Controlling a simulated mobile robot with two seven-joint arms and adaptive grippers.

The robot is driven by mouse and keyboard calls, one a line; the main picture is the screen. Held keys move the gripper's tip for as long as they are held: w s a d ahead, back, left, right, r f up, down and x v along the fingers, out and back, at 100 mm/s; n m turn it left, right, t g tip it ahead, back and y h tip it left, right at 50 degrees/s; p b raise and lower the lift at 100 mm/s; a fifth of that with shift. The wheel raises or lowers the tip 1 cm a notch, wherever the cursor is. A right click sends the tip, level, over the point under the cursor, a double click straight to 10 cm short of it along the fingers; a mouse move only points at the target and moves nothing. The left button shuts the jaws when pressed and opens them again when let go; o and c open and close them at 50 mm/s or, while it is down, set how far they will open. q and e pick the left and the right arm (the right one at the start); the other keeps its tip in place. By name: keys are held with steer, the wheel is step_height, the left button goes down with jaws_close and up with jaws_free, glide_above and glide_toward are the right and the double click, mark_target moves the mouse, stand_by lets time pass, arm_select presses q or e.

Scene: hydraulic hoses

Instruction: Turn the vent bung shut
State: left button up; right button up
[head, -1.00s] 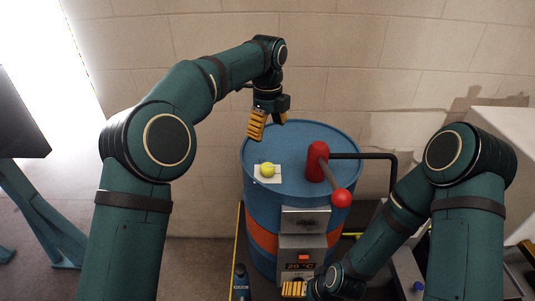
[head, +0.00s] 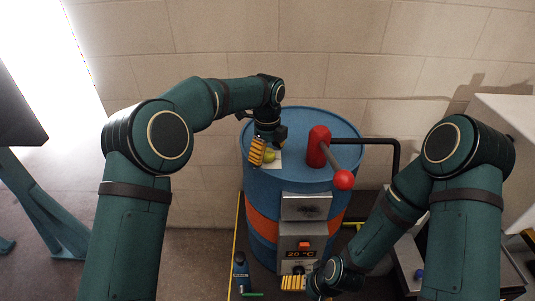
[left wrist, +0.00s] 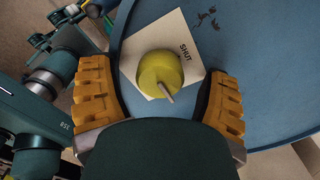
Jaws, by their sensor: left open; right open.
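The vent bung is a yellow-green round cap (left wrist: 160,72) on top of the blue drum (head: 300,180). In the left wrist view a short pin sticks out from its side, pointing down and right. A white card (left wrist: 186,28) lies under it, with the word SHUT printed to the right of the bung; the pin does not point at that word. My left gripper (left wrist: 160,100) is open, its orange fingers on either side of the bung with gaps. In the head view my left gripper (head: 266,152) partly hides the bung (head: 269,155). My right gripper (head: 292,283) is low by the drum's front.
A red pump post (head: 318,146) with a red-knobbed lever (head: 344,180) and a black pipe (head: 385,142) stands on the drum, right of the bung. A control box (head: 299,240) reading 20 °C is on the drum's front. A dark blue bottle (head: 240,272) stands at lower left.

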arm_select(q)
steer(key=shift+f, duration=0.1)
steer(key=c, duration=1.2)
steer(key=n+p, duration=0.2)
steer(key=n, duration=0.1)
steer(key=shift+p, duration=0.3)
steer(key=n+p, duration=0.1)
steer(key=n, duration=0.3)
steer(key=shift+n+p, duration=0.4)
steer(key=n+p, duration=0.1)
steer(key=n, duration=0.4)
steer(key=shift+s, duration=0.1)
steer(key=n, duration=0.5)
steer(key=shift+f+p, duration=0.1)
steer(key=shift+p, duration=0.25)
